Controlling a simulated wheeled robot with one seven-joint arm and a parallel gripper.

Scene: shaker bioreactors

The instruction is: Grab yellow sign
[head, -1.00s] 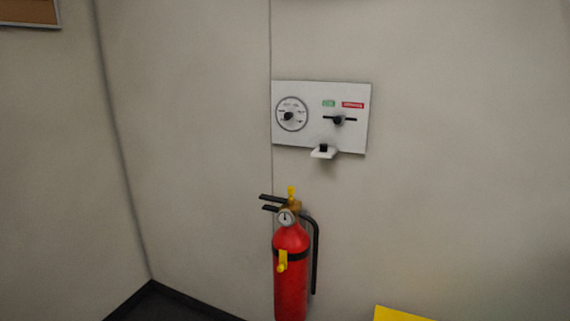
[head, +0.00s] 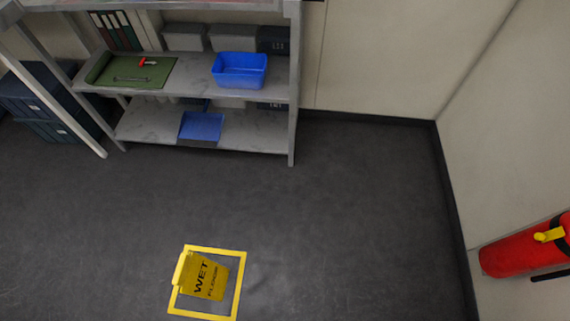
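The yellow sign (head: 205,277) stands on the dark floor in the lower left middle of the head view. Its dark lettering reads "WET FLOOR". It is inside a yellow square outline (head: 237,290) marked on the floor. Nothing covers the sign. My gripper is not in view.
A grey shelf unit (head: 155,125) stands against the back wall, holding a blue bin (head: 239,69), a blue tray (head: 201,126) and a green mat (head: 130,72). A red fire extinguisher (head: 522,250) is at the right wall. The floor around the sign is clear.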

